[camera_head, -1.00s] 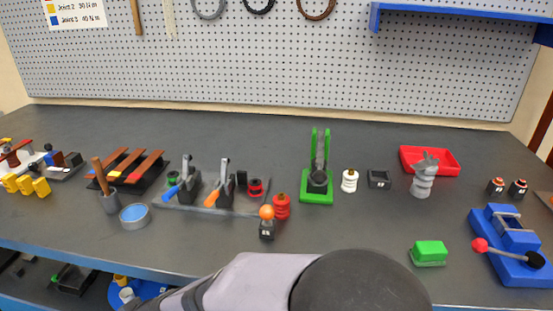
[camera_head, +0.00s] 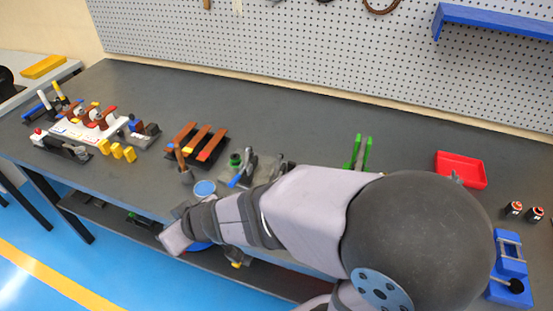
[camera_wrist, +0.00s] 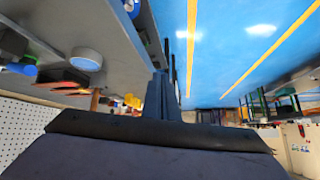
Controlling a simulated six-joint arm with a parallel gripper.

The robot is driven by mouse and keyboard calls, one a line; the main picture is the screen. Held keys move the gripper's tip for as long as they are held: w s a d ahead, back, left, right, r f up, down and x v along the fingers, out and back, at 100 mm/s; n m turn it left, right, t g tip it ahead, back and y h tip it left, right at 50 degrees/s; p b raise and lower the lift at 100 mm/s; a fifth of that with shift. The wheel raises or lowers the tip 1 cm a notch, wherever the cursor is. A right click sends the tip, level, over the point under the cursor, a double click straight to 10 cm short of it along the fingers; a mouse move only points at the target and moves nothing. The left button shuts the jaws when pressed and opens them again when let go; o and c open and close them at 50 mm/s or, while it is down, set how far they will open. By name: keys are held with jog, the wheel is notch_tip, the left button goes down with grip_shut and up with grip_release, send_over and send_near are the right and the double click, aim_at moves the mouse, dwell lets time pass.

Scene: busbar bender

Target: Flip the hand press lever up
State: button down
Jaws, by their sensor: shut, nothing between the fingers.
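A blue bench tool (camera_head: 511,266) at the right edge of the head view has a black lever hub; its lever's red ball is hidden behind my arm. A green upright stand (camera_head: 357,152) is partly covered by my arm. At the far left, a dark device (camera_head: 62,146) has a red knob. I cannot tell for sure which of these is the hand press. My gripper (camera_wrist: 158,92) is shut and empty in the wrist view, over the bench's front edge and touching nothing visible. I cannot make out its fingers in the head view.
My arm spans the bench's middle front. Near it are a round blue-topped dish (camera_head: 204,188), a rack of brown bars (camera_head: 196,144) and a toggle clamp with a blue handle (camera_head: 240,180). A red tray (camera_head: 461,170) is at back right. The bench's back strip (camera_head: 300,130) is clear.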

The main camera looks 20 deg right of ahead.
aim_at(359, 166)
jog(key=s+d+r+m+g+h+p, duration=0.1)
jog(key=d+r+m+h+p, duration=0.2)
jog(key=d+p, duration=0.35)
jog(key=d+r+g+h+p, duration=0.1)
jog(key=d+r+h+p, duration=0.2)
jog(key=d+r+p, duration=0.4)
jog(key=s+d+r+m+g+p, duration=0.1)
jog(key=s+d+r+g+p, duration=0.25)
jog(key=s, duration=0.25)
jog(key=s+d+r+m+g+p, duration=0.1)
jog(key=s+d+r+g+p, duration=0.1)
jog(key=s+p, duration=0.3)
jog(key=w+d+f+n+g+h+b, duration=0.4)
jog(key=w+d+f+g+h+b, duration=0.3)
jog(key=b, duration=1.5)
jog(key=shift+w+d+f+h, duration=1.6)
jog(key=shift+d+h, duration=0.4)
jog(key=shift+d, duration=0.7)
jog(key=shift+s+f, duration=0.1)
jog(key=shift+s, duration=0.1)
jog(key=p+x, duration=0.2)
jog(key=x, duration=0.8)
